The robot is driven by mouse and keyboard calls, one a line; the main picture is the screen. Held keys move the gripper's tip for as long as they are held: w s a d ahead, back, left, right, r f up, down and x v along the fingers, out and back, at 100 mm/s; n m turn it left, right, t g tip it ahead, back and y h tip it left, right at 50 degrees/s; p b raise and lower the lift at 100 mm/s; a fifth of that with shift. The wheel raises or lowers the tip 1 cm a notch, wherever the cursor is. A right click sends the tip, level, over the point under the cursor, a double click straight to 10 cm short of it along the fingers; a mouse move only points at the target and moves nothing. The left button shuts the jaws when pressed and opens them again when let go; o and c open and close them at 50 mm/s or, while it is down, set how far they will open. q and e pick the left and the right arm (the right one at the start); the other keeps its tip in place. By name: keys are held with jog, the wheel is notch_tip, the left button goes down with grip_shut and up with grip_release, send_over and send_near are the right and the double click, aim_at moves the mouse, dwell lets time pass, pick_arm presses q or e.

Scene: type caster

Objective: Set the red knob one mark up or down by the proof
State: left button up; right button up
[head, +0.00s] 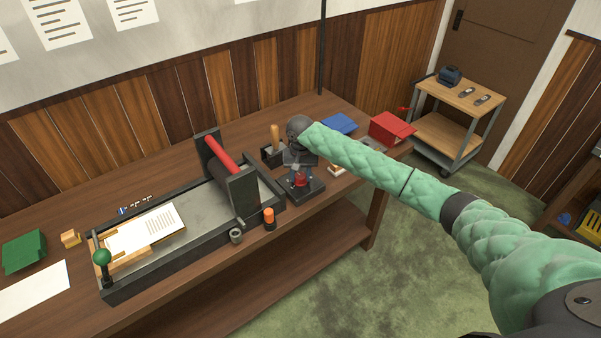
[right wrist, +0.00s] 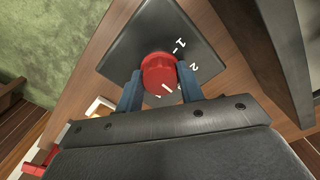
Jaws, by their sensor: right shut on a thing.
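The red knob (head: 301,180) sits on a dark control box (head: 313,190) at the front edge of the bench, right of the press. My right gripper (head: 299,168) comes down over it from above. In the right wrist view the blue fingers of the gripper (right wrist: 160,88) are shut on the red knob (right wrist: 157,72), one on each side. White marks with the numbers 1 and 2 show on the box's face (right wrist: 150,35); other marks are hidden by the finger. A white line shows on the knob's near side. A printed proof (head: 150,228) lies on the press bed.
The press (head: 240,195) with its red roller (head: 222,158) stands left of the box. An orange-capped bottle (head: 269,218) is close by. A blue item (head: 340,124) and a red box (head: 391,128) lie on the bench behind my right arm. A cart (head: 460,95) stands at the back right.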

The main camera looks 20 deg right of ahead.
aim_at(301, 176)
pick_arm(q)
jog(key=shift+s, duration=0.3)
pick_arm(e)
jog(key=shift+w+r, duration=0.1)
pick_arm(q)
jog(key=shift+w, duration=0.1)
pick_arm(e)
jog(key=o, duration=1)
jog(key=shift+r+b, duration=0.4)
jog(key=shift+r, duration=0.1)
notch_tip(301, 176, up, 6)
jog(key=shift+f+b, duration=0.15)
jog(key=shift+b, duration=0.95)
jog(key=shift+r, duration=0.5)
pick_arm(q)
jog(key=w+d+r, duration=0.1)
jog(key=w, duration=0.5)
jog(key=shift+w+d+r+t, duration=0.2)
jog(key=shift+w+r+t, duration=0.1)
jog(key=shift+w+r, duration=0.1)
jog(key=shift+s, duration=0.1)
pick_arm(e)
jog(key=shift+f, duration=0.1)
